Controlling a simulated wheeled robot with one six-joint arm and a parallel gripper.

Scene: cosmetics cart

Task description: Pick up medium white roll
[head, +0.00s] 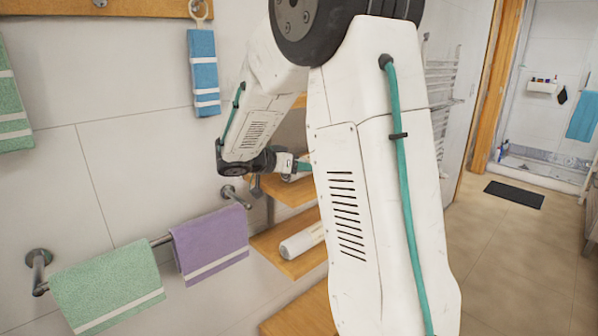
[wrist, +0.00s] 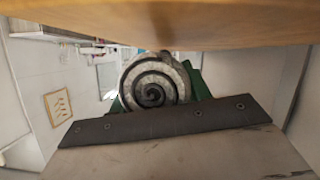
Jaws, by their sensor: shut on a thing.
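In the wrist view, a greyish-white roll (wrist: 150,80) shows its spiral end. Green finger parts of my gripper (wrist: 157,88) show on both sides of it, and my gripper is shut on it. Its far end is hidden, and I cannot judge its size against other rolls. In the head view, my wrist reaches in at the wooden shelves, and my arm hides most of the grasp. Another white roll (head: 302,241) lies on the middle shelf (head: 275,249), below my wrist.
A wooden board (wrist: 170,32) lies very close across the top of the wrist view. A purple towel (head: 210,243) and a green towel (head: 107,285) hang on a wall rail left of the shelves. A blue towel (head: 204,72) hangs above.

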